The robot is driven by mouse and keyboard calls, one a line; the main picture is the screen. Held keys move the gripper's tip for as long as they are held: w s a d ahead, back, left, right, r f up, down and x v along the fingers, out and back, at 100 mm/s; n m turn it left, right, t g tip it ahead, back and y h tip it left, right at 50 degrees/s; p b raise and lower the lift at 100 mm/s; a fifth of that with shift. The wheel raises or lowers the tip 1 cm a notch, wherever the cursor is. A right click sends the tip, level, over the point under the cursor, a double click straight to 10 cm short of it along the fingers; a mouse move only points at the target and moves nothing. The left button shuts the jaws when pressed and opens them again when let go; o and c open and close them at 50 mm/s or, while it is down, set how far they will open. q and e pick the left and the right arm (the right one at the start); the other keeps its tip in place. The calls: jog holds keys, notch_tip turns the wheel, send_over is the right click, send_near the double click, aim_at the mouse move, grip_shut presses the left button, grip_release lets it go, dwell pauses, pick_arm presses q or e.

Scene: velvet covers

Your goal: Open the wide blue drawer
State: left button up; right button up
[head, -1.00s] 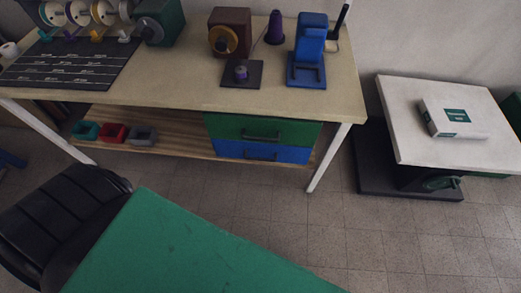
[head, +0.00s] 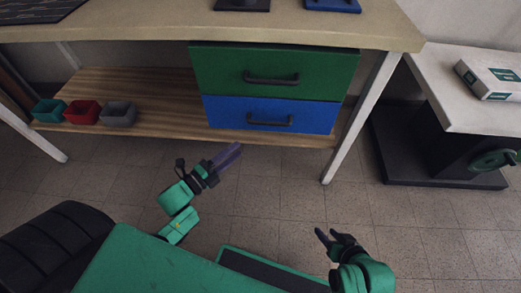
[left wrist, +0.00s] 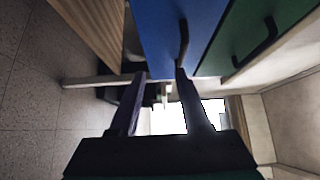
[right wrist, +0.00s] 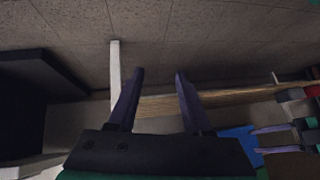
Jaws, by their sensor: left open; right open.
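The wide blue drawer (head: 250,114) is shut, under a green drawer (head: 272,70) below the workbench top. Its dark bar handle (head: 270,121) is on the front face. My left gripper (head: 228,156) is open and empty, in front of and below the blue drawer, apart from it. In the left wrist view the blue drawer (left wrist: 180,30) and its handle (left wrist: 183,45) lie just beyond the open fingers (left wrist: 160,78). My right gripper (head: 328,235) is open and empty, lower right, farther from the drawer. The right wrist view shows part of the blue drawer (right wrist: 238,140).
Teal (head: 48,110), red (head: 82,112) and grey (head: 117,114) bins stand on the wooden shelf (head: 160,100) left of the drawers. A white table leg (head: 360,120) stands right of them. A side table (head: 450,90) is at the right. The floor in front is clear.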

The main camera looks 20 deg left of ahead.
aim_at(273, 124)
pick_arm(q)
jog(key=w+d+r+m+b, duration=0.1)
jog(key=w+d, duration=0.2)
jog(key=w, duration=0.1)
jog(key=w+d+r+h+b, duration=0.1)
jog(key=w+d+r, duration=0.1)
jog(key=w+d, duration=0.1)
jog(key=w+d+r+m+h+b, duration=0.1)
jog(key=w+d, duration=0.2)
jog(key=w, duration=0.1)
jog(key=shift+w+r+m, duration=0.2)
jog(key=shift+w+m, duration=0.1)
jog(key=shift+w, duration=0.05)
jog(key=shift+a, duration=0.1)
grip_shut()
pick_arm(e)
jog(key=a+t+y, duration=0.1)
jog(key=a, duration=0.1)
jog(key=a+t+y, duration=0.1)
jog(key=a+t, duration=0.2)
jog(key=shift+w+a+m+y, duration=0.3)
jog(key=shift+a+y, duration=0.05)
jog(key=shift+y, duration=0.05)
